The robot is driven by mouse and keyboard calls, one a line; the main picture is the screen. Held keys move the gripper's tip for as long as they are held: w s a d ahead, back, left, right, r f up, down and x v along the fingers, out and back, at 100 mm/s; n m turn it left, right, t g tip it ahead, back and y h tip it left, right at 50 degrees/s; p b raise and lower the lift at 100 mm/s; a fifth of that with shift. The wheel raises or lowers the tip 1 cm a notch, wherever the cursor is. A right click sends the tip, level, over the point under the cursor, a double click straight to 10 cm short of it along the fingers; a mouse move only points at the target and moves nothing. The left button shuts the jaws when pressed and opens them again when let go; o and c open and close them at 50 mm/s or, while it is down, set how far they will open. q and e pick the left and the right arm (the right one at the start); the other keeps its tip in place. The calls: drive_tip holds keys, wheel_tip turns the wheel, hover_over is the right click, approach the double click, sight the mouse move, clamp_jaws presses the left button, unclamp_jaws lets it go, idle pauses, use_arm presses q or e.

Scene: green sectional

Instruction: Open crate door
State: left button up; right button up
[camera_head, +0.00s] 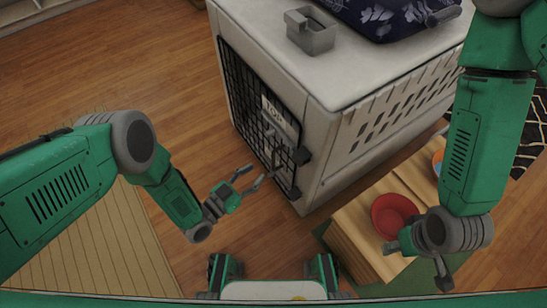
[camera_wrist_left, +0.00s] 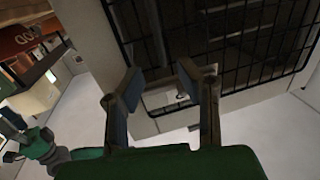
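The pet crate (camera_head: 340,160) is pale with a black wire door (camera_head: 240,90) on its left-facing front. The door looks closed and carries a white label (camera_head: 279,118). My left gripper (camera_head: 257,176) is low in front of the door, near its lower right part. In the left wrist view, the left gripper (camera_wrist_left: 160,80) has its two fingers spread apart with nothing held. The door's black grid (camera_wrist_left: 235,45) is just beyond the fingertips, with a small light metal piece (camera_wrist_left: 208,70) by the right fingertip. I cannot tell whether they touch. My right gripper (camera_head: 442,272) is at lower right, away from the door.
A wooden stand (camera_head: 350,232) with a red bowl (camera_head: 393,214) is right of the crate, near my right arm. A grey tray (camera_head: 311,32) and a dark patterned cushion (camera_head: 380,15) lie on the crate. Wood floor (camera_head: 170,60) left of the door is clear.

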sight(273, 157)
use_arm(q)
drive_tip(key=b+x, duration=0.2)
drive_tip(key=x, duration=0.6)
drive_tip(key=shift+w+d, duration=0.1)
drive_tip(key=shift+w, duration=0.05)
clamp_jaws()
drive_tip(key=shift+f, duration=0.1)
